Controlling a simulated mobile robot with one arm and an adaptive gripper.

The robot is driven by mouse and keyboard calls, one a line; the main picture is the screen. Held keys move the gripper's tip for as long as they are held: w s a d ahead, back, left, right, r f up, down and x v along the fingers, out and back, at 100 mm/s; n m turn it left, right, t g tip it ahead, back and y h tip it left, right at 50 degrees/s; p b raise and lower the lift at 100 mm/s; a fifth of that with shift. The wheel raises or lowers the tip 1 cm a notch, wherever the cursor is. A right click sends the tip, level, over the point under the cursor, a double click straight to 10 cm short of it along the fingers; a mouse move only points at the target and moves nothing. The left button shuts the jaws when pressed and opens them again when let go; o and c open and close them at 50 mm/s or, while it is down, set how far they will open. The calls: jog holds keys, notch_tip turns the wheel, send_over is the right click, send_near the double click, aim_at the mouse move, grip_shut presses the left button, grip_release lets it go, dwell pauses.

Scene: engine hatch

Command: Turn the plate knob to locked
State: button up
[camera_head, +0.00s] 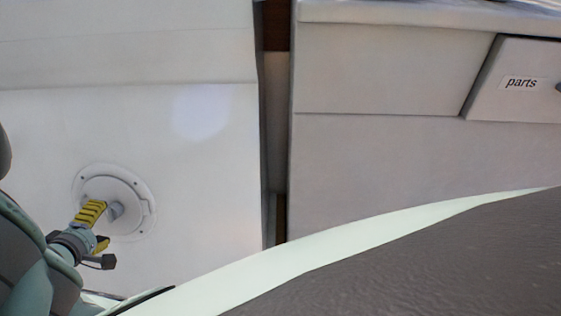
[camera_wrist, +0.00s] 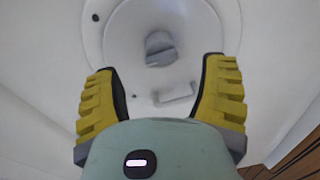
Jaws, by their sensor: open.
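The round white plate (camera_head: 130,188) is set in the white panel at the left of the head view. Its small grey knob (camera_head: 115,210) stands out from its middle. In the wrist view the plate (camera_wrist: 118,45) fills the top centre, and the knob (camera_wrist: 160,48) shows beyond and between my fingertips. My gripper (camera_wrist: 166,75) is open, with a yellow ribbed finger on each side. Nothing is between the fingers at their near part. In the head view my gripper (camera_head: 101,226) is at the lower left of the knob, and one finger overlaps the plate. I cannot tell whether it touches the knob.
A dark vertical gap (camera_head: 273,130) divides the plate's panel from a white cabinet (camera_head: 380,150) on the right. A drawer labelled "parts" (camera_head: 520,83) is at the upper right. A brown slatted surface (camera_wrist: 298,160) shows at the lower right of the wrist view.

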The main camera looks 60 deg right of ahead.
jog(key=v, duration=0.6)
jog(key=shift+s+a, duration=0.2)
jog(key=shift+a, duration=0.1)
jog(key=shift+r, duration=0.15)
